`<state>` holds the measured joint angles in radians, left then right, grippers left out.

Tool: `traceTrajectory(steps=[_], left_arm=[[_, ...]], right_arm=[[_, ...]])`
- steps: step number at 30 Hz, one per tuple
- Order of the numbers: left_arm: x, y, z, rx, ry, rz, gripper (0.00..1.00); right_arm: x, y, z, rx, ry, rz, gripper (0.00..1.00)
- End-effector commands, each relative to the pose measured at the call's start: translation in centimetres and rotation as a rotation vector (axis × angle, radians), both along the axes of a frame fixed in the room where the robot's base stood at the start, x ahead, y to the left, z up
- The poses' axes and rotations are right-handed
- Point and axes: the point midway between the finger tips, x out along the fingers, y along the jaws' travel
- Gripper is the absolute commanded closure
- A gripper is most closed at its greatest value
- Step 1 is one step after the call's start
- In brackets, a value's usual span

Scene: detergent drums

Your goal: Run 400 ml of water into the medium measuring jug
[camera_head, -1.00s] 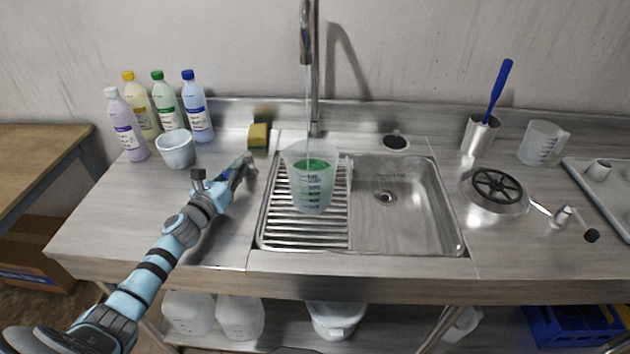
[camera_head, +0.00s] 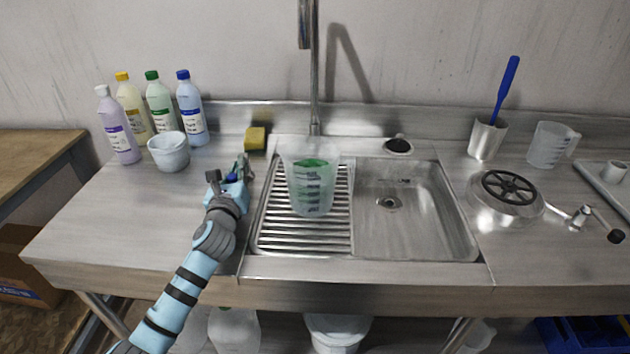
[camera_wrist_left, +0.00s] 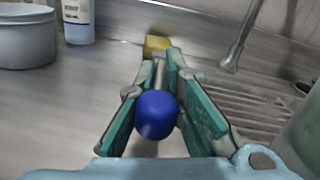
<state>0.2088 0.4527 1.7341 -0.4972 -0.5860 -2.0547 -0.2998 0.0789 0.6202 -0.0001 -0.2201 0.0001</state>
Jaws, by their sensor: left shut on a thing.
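The clear measuring jug (camera_head: 312,190) stands upright on the ribbed drainer, below the tap spout (camera_head: 304,25). It holds greenish-looking water; the marks are too small to read. No stream shows under the spout. My left gripper (camera_head: 240,172) is left of the drainer, shut on a lever with a blue knob. In the left wrist view the blue knob (camera_wrist_left: 157,114) and its metal stem sit between the green-lined fingers (camera_wrist_left: 158,100). The jug's edge (camera_wrist_left: 302,138) shows at the right there, apart from the fingers. My right gripper is out of view.
A yellow sponge (camera_head: 255,138) lies behind the gripper. A white pot (camera_head: 169,152) and several bottles (camera_head: 160,103) stand at the left. The sink basin (camera_head: 405,225) is empty. A second jug (camera_head: 552,145) and a steel cup (camera_head: 486,140) stand at the right.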

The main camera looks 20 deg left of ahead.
Motion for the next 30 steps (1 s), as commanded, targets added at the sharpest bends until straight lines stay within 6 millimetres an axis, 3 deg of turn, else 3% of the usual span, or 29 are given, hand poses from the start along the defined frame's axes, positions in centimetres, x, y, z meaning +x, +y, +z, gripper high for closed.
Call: traceTrajectory(steps=[1,2,6,28,30], left_arm=[[-0.07,-0.05,-0.38,-0.005,0.006,0.001,1.0],[-0.07,-0.04,-0.41,-0.005,0.007,0.0,0.86],[-0.06,-0.06,-0.43,-0.006,0.006,-0.001,0.67],[0.12,-0.39,-0.24,-0.003,0.004,0.0,0.67],[0.12,-0.39,-0.24,-0.003,0.003,0.0,0.57]], right_arm=[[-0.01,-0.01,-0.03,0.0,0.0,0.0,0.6],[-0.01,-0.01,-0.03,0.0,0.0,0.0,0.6],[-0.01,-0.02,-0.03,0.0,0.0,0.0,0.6],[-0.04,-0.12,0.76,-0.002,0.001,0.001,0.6],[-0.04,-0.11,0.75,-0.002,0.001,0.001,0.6]])
